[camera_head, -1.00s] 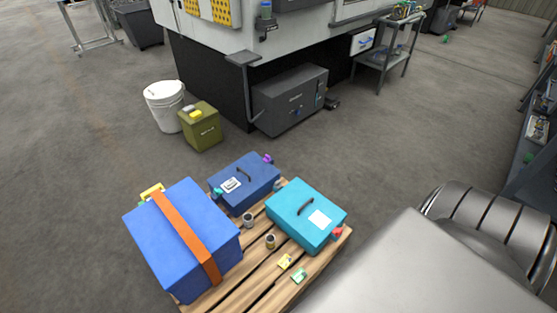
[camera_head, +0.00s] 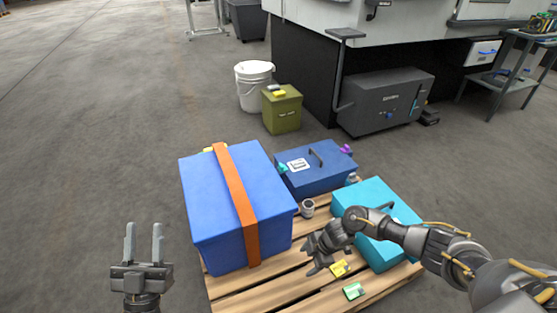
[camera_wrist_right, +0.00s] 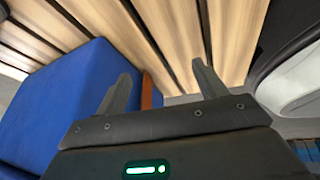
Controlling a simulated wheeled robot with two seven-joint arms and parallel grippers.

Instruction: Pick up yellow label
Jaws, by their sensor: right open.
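A small yellow label (camera_head: 340,268) lies on the wooden pallet (camera_head: 275,283), near a green label (camera_head: 354,291). My right gripper (camera_head: 314,268) is open and points down just left of the yellow label, apart from it as far as I can tell. In the right wrist view its open fingers (camera_wrist_right: 162,82) have nothing between them, with pallet slats beyond; the yellow label does not show there. My left gripper (camera_head: 144,240) is open and empty over the floor, left of the pallet.
A blue box (camera_head: 212,190) with an orange strap stands left on the pallet. A dark blue case (camera_head: 315,180) and a teal case (camera_head: 375,254), partly behind my right arm, stand there too. A metal cup (camera_head: 308,208) is between them. An olive bin (camera_head: 282,112) stands behind.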

